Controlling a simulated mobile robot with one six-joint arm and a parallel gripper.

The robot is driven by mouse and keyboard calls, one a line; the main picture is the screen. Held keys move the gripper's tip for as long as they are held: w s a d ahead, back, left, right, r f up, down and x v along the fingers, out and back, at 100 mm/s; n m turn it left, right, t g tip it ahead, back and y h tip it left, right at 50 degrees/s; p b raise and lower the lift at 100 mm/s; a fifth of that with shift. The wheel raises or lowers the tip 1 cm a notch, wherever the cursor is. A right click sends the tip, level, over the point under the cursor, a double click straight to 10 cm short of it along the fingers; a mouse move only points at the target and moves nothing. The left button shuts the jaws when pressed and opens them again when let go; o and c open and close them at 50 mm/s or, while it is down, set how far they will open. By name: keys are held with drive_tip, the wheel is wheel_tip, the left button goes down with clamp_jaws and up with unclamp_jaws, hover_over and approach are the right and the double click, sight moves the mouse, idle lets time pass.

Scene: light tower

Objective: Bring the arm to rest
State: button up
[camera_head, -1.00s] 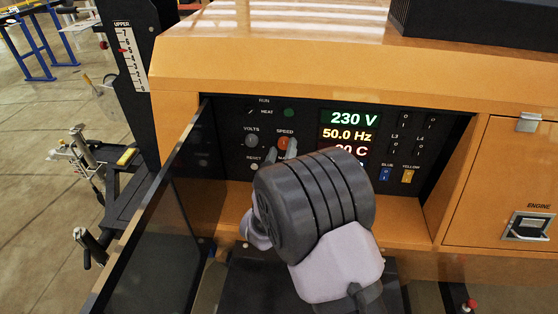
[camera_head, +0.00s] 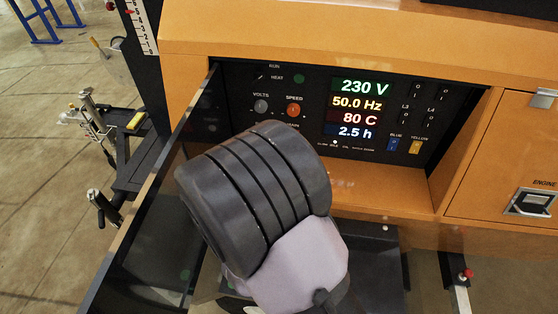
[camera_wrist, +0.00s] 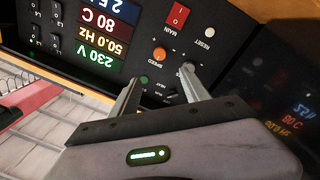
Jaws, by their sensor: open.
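My arm is in front of the light tower's control panel (camera_head: 310,115) in the head view, its dark ribbed joint covering the panel's lower left. My gripper (camera_wrist: 160,85) shows in the wrist view, where the panel appears upside down. Its two fingers are spread apart with nothing between them. They point toward the panel near the orange speed knob (camera_wrist: 159,54). I cannot tell the exact gap to the panel. In the head view the gripper is hidden behind my arm.
The panel's dark glossy door (camera_head: 150,215) stands open on the left, close to my arm. The display (camera_head: 358,108) is lit. The orange cabinet (camera_head: 300,45) surrounds the recess. An engine latch (camera_head: 531,202) is at the right. Open floor (camera_head: 45,170) lies at left.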

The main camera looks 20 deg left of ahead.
drive_tip(key=w+d+r+m+g, duration=0.3)
drive_tip(key=d+r+m, duration=0.15)
drive_tip(key=d, duration=0.25)
drive_tip(key=w+d+r+m+g, duration=0.3)
drive_tip(key=w+d+r+m, duration=0.1)
drive_tip(key=d+m, duration=0.15)
drive_tip(key=s+d+r+m+g, duration=0.1)
drive_tip(key=s+d+m+g, duration=0.1)
drive_tip(key=s+d, duration=0.6)
drive_tip(key=s+d+r+m+g+h, duration=0.1)
drive_tip(key=s+d+g, duration=0.3)
drive_tip(key=s+d, duration=0.5)
drive_tip(key=s+m, duration=0.1)
drive_tip(key=s, duration=0.5)
drive_tip(key=shift+r+g, duration=0.3)
drive_tip(key=shift+r, duration=0.1)
drive_tip(key=shift+a, duration=0.1)
